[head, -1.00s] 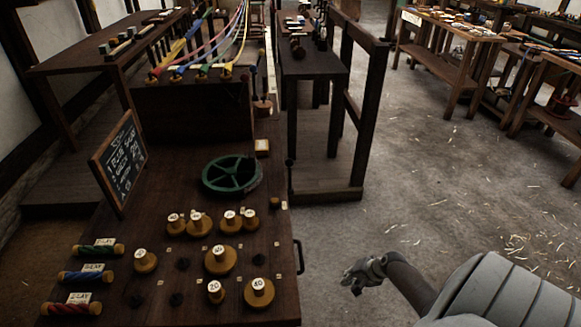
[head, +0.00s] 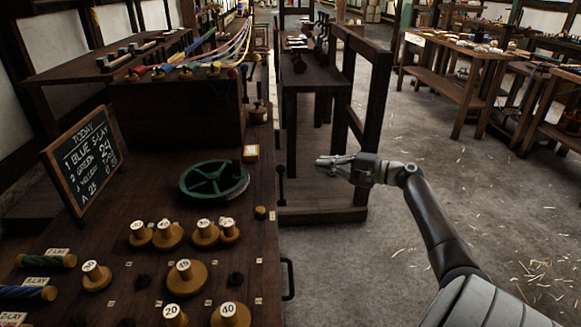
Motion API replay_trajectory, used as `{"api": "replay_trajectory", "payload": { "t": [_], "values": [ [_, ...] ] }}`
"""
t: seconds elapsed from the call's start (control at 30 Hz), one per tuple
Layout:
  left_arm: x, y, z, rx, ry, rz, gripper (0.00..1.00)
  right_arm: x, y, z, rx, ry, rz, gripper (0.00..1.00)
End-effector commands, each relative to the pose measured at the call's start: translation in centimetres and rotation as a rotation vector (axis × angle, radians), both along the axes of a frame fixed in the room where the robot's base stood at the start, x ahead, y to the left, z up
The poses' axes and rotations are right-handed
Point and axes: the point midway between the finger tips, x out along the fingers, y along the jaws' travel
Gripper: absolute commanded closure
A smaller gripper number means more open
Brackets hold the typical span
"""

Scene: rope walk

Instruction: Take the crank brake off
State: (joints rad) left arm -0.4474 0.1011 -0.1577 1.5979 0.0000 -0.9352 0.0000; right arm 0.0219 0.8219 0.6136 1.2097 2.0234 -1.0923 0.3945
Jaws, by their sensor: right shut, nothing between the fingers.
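A dark upright lever with a round knob (head: 281,171) stands at the right edge of the bench, beside the green spoked wheel (head: 214,181). It looks like the crank brake, but I see no label naming it. The wheel lies flat on the bench top. My right gripper (head: 326,163) is shut and empty, to the right of the lever and apart from it, with its fingers pointing left. My left gripper is out of view.
Numbered brass-coloured weights (head: 185,278) stand on the front of the bench (head: 130,200). A chalkboard (head: 83,160) leans at the left, above labelled spools (head: 47,260). A dark wooden frame (head: 378,100) stands behind my right gripper. Open floor lies to the right.

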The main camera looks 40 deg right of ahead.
Motion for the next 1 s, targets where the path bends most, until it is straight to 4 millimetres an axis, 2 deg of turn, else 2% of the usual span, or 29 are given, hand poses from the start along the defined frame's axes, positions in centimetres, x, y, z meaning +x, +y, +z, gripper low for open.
{"api": "replay_trajectory", "payload": {
  "t": [0.2,0.33,0.9,0.97,1.0],
  "values": [
    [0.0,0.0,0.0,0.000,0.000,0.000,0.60,0.1,0.0,-0.1,-0.001,0.002,-0.001,1.00],
    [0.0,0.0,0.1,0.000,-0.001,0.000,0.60,0.9,0.4,-0.1,0.000,0.001,-0.001,1.00],
    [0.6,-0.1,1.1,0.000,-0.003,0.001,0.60,9.0,3.5,-0.9,-0.001,0.001,-0.002,1.00],
    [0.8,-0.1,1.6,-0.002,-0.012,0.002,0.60,9.4,3.8,-0.9,-0.002,0.003,-0.001,1.00],
    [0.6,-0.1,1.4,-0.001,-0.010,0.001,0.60,9.0,4.1,-0.9,-0.004,0.005,-0.002,1.00]
  ]
}}
